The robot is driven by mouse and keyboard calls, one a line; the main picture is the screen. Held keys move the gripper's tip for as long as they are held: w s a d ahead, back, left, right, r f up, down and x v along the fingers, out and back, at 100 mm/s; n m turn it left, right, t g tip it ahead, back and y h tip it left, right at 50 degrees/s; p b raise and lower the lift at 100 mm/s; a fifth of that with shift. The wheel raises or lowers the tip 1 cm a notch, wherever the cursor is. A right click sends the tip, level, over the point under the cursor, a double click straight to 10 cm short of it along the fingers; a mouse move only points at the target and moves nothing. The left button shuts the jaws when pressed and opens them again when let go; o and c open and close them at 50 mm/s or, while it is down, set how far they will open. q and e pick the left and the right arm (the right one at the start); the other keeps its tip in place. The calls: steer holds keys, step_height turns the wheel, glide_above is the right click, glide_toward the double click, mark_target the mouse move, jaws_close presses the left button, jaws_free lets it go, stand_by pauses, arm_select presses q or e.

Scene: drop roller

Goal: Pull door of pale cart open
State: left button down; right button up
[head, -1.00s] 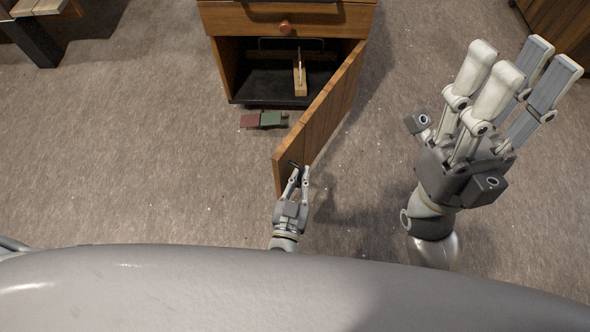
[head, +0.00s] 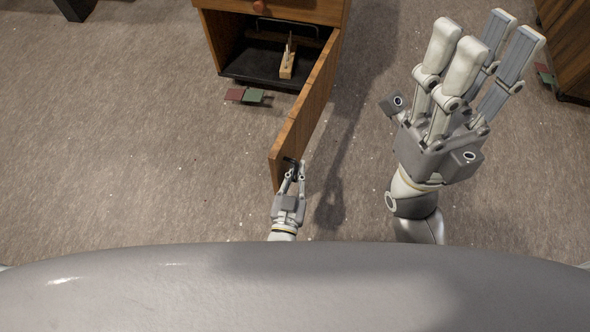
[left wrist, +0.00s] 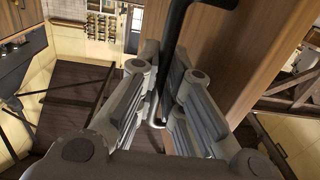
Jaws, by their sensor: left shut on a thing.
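A brown wooden cart (head: 221,45) stands at the top of the head view, with its door (head: 307,110) swung wide open toward me. My left gripper (head: 292,172) is shut on the dark door handle (head: 289,163) near the door's free edge. The left wrist view shows the black handle bar (left wrist: 174,60) running down between the fingers, beside the wooden door face (left wrist: 222,45). My right gripper (head: 480,62) is raised at the right of the head view, open and empty, apart from the cart.
A wooden item (head: 288,64) stands inside the cart on its dark floor. A red piece (head: 235,95) and a green piece (head: 254,97) lie on the carpet in front. Another wooden cabinet (head: 567,45) stands at upper right. The floor to the left is clear.

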arm_select(q)
steer(key=shift+d, duration=0.15)
stand_by(0.3)
steer(key=c, duration=1.8)
jaws_free()
steer(key=shift+c, duration=0.2)
